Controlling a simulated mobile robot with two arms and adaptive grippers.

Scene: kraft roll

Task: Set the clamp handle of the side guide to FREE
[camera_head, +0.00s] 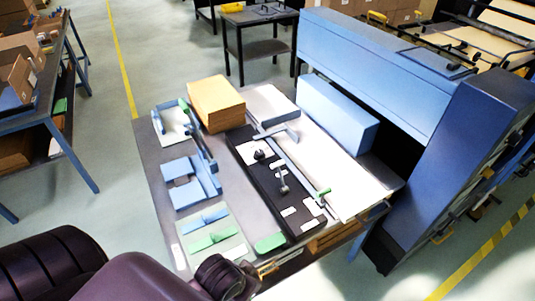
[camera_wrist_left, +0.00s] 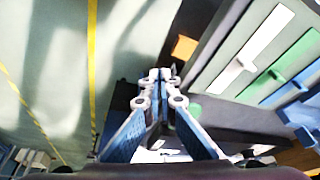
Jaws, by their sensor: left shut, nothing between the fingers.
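A black panel (camera_head: 268,190) with white labels lies on the table. On it stand a dark knob (camera_head: 259,154) and a small grey lever (camera_head: 282,182) with a dark base. A green-ended handle (camera_head: 323,193) sits at the right side of the panel by the white sheet. I cannot tell which of these is the clamp handle, and the labels are too small to read. My left gripper (camera_wrist_left: 160,75) is shut and empty in the left wrist view, near the table's front edge, apart from the panel's levers. My right gripper is not in view.
Blue brackets (camera_head: 192,182), a green plate (camera_head: 212,236) and a brown block (camera_head: 216,103) stand on the table's left part. A rounded green piece (camera_head: 270,242) lies at the panel's near end. A tall blue machine housing (camera_head: 455,160) bounds the right.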

